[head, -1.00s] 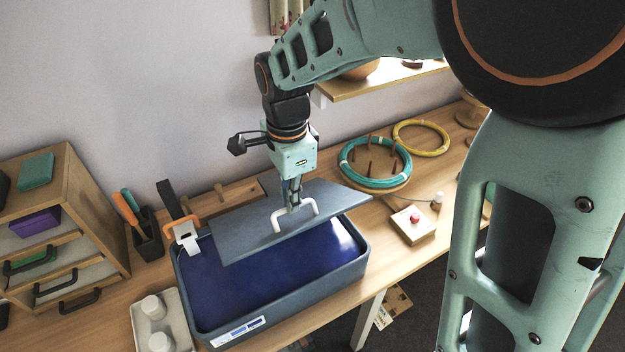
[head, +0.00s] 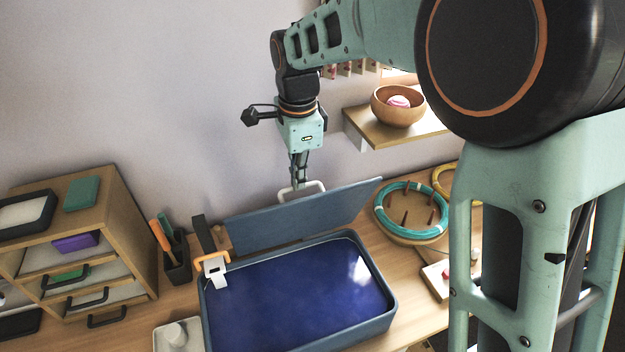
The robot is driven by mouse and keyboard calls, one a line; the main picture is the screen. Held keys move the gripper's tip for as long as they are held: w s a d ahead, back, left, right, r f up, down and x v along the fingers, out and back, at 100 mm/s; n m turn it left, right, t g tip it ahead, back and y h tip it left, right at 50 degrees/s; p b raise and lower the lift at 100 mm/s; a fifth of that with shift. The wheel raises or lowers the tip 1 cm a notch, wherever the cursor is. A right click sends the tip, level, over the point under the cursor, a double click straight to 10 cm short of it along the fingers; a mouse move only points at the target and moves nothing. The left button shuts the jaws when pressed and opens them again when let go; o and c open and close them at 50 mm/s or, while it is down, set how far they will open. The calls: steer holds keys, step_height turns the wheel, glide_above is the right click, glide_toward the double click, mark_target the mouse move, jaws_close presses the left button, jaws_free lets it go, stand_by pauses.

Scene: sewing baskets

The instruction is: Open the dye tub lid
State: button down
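The dye tub (head: 378,330) is a blue-grey rectangular tub holding dark blue liquid, on the wooden table. Its lid (head: 300,219), a flat blue-grey panel, stands tilted up along the tub's back edge, so most of the liquid shows. The lid has a white handle (head: 318,187) near its upper edge. My gripper (head: 299,186) points down at this handle, with its fingers at the bar. The fingers look closed around the handle, though the tips are small and partly hidden.
An orange-and-white clamp (head: 214,266) sits on the tub's left back corner. A tool holder (head: 177,262) and a wooden drawer unit (head: 125,235) stand to the left. A teal hoop (head: 440,225) lies to the right. A shelf (head: 395,132) with a wooden bowl (head: 397,106) is on the wall behind.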

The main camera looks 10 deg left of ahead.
steer(key=shift+w+a+f, duration=0.2)
steer(key=shift+w+f, duration=0.1)
steer(key=shift+f, duration=0.2)
steer(key=shift+w+a+f, duration=0.15)
steer(key=shift+w+f, duration=0.15)
steer(key=shift+f, duration=0.2)
steer(key=c, duration=2.3)
jaws_free()
steer(key=shift+s+d, duration=0.1)
steer(key=shift+o, duration=1.3)
steer(key=shift+w+a+f, duration=0.2)
steer(key=shift+w, duration=0.05)
steer(key=shift+r, duration=0.1)
steer(key=shift+r, duration=0.1)
steer(key=w+a+r, duration=0.6)
steer(key=w, duration=0.3)
steer(key=shift+a+r+g, duration=0.15)
steer(key=shift+r+g, duration=0.15)
